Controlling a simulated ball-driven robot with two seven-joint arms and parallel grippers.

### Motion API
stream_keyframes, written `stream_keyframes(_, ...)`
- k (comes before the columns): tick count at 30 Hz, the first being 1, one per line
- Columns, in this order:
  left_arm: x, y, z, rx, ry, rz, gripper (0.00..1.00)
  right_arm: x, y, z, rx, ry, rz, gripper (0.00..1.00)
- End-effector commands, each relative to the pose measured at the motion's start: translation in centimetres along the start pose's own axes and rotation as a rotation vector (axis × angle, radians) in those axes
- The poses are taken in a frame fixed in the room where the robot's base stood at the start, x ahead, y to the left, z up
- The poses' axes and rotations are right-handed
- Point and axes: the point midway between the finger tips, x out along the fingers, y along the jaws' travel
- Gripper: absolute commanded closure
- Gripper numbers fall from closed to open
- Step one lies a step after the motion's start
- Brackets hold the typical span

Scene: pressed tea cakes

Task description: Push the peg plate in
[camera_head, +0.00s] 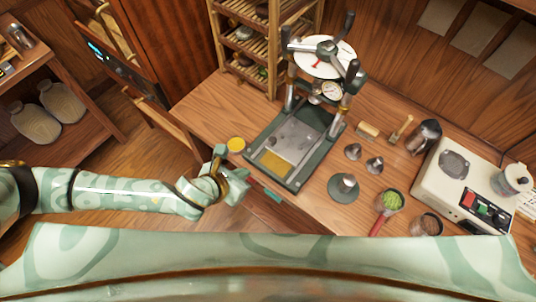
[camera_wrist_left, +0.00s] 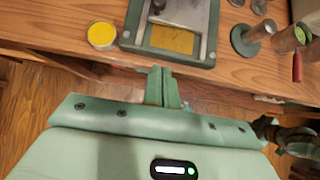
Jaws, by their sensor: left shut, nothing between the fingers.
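The grey metal peg plate (camera_head: 297,138) lies on the green base (camera_head: 317,157) of the press, under the press head. A yellow strip (camera_head: 271,163) shows bare at the base's front end. In the left wrist view, the plate (camera_wrist_left: 188,12) is cut off by the top edge, with the yellow strip (camera_wrist_left: 172,40) on its near side. My left gripper (camera_head: 241,181) is shut and empty, at the table's front edge, just short of the base. Its closed fingers show in the left wrist view (camera_wrist_left: 161,78), apart from the plate. My right gripper is out of view.
A small yellow dish (camera_head: 236,145) stands left of the base. Grey metal weights (camera_head: 344,187), a red-handled cup of green leaves (camera_head: 390,201) and a cream scale-like machine (camera_head: 468,180) stand to the right. A slatted rack (camera_head: 262,45) stands behind.

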Motion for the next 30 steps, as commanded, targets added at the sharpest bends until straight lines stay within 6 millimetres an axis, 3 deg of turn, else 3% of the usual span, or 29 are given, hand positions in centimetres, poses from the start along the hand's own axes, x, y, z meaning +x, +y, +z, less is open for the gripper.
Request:
stream_keyframes(5, 2.3, 0.0, -0.1, 0.004, 0.000, 0.000, 1.00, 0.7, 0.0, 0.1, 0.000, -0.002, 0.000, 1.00)
stream_keyframes(16, 10.1, -0.2, -0.2, 0.001, 0.000, -0.002, 1.00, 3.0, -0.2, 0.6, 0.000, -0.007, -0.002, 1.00)
stream_keyframes(22, 11.9, -0.2, 2.1, 0.001, -0.002, -0.003, 1.00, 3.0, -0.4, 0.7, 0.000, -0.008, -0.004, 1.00)
stream_keyframes(30, 12.6, -0.2, 2.9, -0.001, 0.000, -0.003, 1.00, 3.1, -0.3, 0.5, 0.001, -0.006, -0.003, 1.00)
